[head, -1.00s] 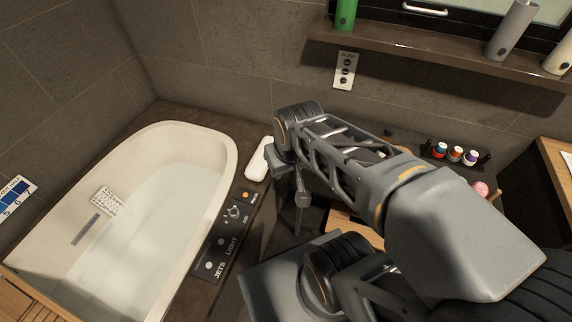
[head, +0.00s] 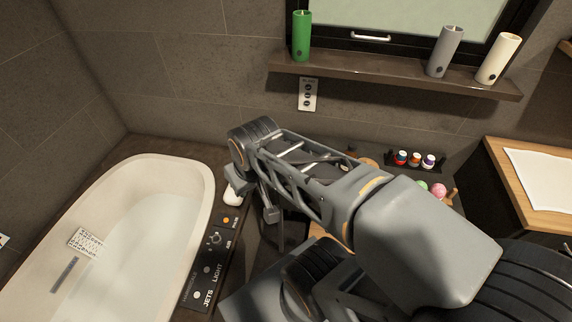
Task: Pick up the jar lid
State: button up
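I cannot make out a jar lid in the head view; my arm covers much of the area at the centre and right. My gripper (head: 270,208) hangs at the far end of the arm, beside the tub's control panel, partly hidden by the arm links. I cannot see whether its fingers are apart or together. A round tan item (head: 369,163) shows just behind the arm, mostly hidden, and I cannot tell what it is.
A white bathtub (head: 203,205) fills the left, with a control panel (head: 213,252) on its edge. A white object (head: 232,196) lies near my gripper. Small bottles (head: 415,160) stand in a dark rack at right. Candles (head: 301,36) stand on a wall shelf (head: 400,78). A wooden counter (head: 530,195) is at right.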

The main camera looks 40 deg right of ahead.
aim_at(368, 161)
jog(key=u, duration=0.4)
jog(key=k, duration=0.65)
jog(key=z, duration=1.05)
jog(key=i, duration=0.5)
jog(key=z, duration=0.6)
jog(key=k, duration=0.25)
jog(key=z, duration=0.35)
jog(key=i, duration=0.3)
jog(key=k, duration=0.4)
